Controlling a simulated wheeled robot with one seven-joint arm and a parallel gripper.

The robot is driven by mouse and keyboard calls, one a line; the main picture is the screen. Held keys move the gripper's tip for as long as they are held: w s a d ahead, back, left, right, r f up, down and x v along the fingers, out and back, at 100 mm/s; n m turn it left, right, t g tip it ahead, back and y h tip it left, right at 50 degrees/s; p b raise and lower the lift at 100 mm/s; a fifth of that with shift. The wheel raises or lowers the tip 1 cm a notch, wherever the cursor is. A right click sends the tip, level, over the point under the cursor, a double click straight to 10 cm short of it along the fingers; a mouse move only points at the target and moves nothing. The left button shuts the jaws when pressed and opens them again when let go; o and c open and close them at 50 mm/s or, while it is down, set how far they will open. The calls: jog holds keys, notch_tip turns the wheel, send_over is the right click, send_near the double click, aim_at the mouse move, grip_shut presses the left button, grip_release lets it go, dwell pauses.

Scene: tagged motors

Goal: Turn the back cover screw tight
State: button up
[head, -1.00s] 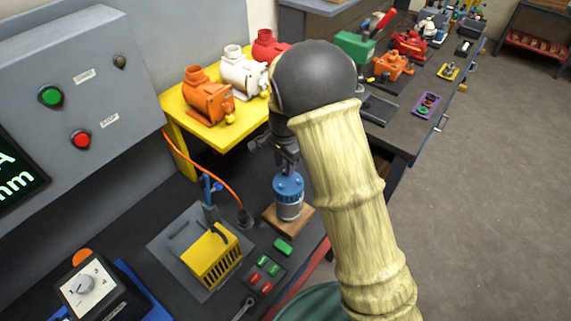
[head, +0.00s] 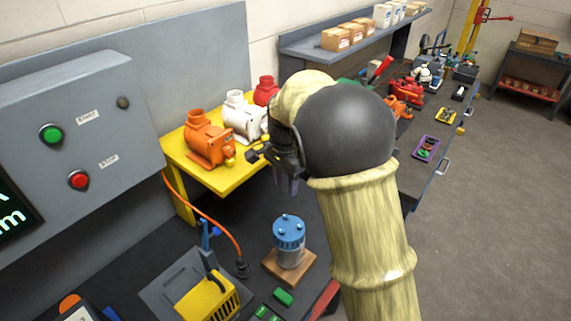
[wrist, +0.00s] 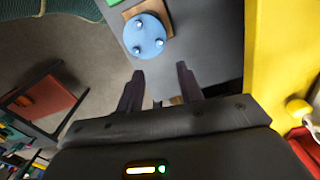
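The motor with the blue back cover (head: 289,233) stands upright on a wooden block (head: 303,270) on the dark bench. Several light screw heads show on the cover's top in the wrist view (wrist: 145,36). My gripper (head: 287,184) hangs above and behind the motor, near the yellow table's edge, apart from the cover. In the wrist view its two dark fingers (wrist: 159,82) are spread with nothing between them. Which screw is loose cannot be told.
Orange (head: 207,140), white (head: 242,117) and red (head: 265,91) motors stand on the yellow table (head: 180,170). A yellow slotted box (head: 208,302) stands left of the block, with an orange cable (head: 205,212) behind. A control box (head: 80,130) with green and red buttons is at left.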

notch_tip(320, 180, up, 7)
jog(key=shift+b, duration=0.35)
jog(key=shift+f, duration=0.15)
jog(key=s+d+f+n+t, duration=0.1)
jog(key=s+d+f+n, duration=0.3)
jog(key=s+d+f, duration=0.2)
jog(key=s+d+f+n+t, duration=0.1)
jog(key=s+d+f+n, duration=0.4)
jog(key=s+d, duration=0.4)
jog(key=s, duration=0.3)
jog(key=shift+s+d+f+t, duration=0.3)
jog(key=shift+d+f, duration=0.05)
dwell(0.4)
